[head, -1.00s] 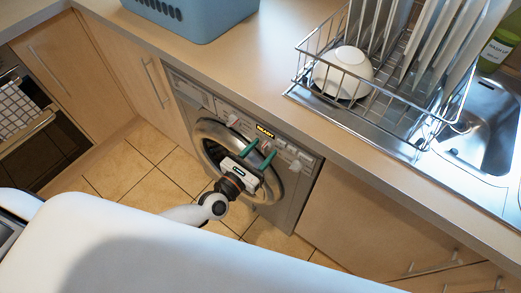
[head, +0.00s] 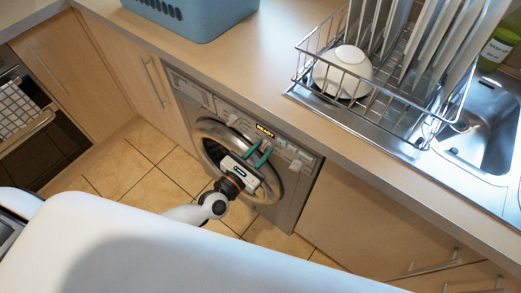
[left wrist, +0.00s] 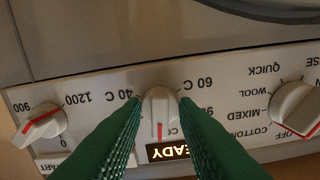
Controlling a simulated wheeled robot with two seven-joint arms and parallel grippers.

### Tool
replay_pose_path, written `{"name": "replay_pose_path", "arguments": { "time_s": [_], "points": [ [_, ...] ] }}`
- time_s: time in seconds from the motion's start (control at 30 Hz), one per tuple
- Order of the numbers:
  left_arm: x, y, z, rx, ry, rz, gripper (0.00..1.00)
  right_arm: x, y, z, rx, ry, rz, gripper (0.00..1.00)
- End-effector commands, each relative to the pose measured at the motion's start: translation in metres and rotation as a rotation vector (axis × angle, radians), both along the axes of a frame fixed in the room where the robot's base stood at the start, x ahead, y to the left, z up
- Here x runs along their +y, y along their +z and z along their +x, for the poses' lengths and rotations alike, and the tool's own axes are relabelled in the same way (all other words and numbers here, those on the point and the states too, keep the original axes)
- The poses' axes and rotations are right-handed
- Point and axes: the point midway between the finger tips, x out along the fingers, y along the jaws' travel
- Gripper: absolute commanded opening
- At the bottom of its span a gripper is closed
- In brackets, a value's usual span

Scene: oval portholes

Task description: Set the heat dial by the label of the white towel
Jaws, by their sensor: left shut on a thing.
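The washing machine (head: 297,185) stands under the counter, its panel reading READY. In the left wrist view the panel is upside down. The heat dial (left wrist: 160,106) is a white knob among marks 40 C, 60 C and a partly hidden 90. Its red line points down in the picture, toward the READY display (left wrist: 168,152). My left gripper (head: 262,152) is at the panel, its green fingers (left wrist: 159,100) closed on both sides of the dial. The fingers hide some marks. I cannot make out a white towel or its label. My right gripper is not in view.
A speed knob (left wrist: 39,125) and a programme knob (left wrist: 296,108) flank the dial. A blue basket (head: 190,18) and a dish rack with a white bowl (head: 343,72) stand on the counter. A checked cloth (head: 18,108) hangs at the oven.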

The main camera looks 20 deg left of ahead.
Motion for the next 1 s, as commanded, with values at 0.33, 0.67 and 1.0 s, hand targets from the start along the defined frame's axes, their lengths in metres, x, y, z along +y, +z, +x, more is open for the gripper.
{"name": "replay_pose_path", "arguments": {
  "time_s": [0.33, 0.67, 1.0],
  "points": [
    [0.000, 0.000, 0.000, -0.106, 0.001, 0.293, 0.04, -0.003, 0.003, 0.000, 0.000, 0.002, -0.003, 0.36],
    [-0.001, 0.001, 0.000, -0.213, 0.002, 0.588, 0.04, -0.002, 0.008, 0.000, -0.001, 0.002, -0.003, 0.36],
    [-0.001, 0.000, 0.000, -0.324, 0.001, 0.892, 0.04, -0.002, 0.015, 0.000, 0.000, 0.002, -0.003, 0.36]
  ]
}}
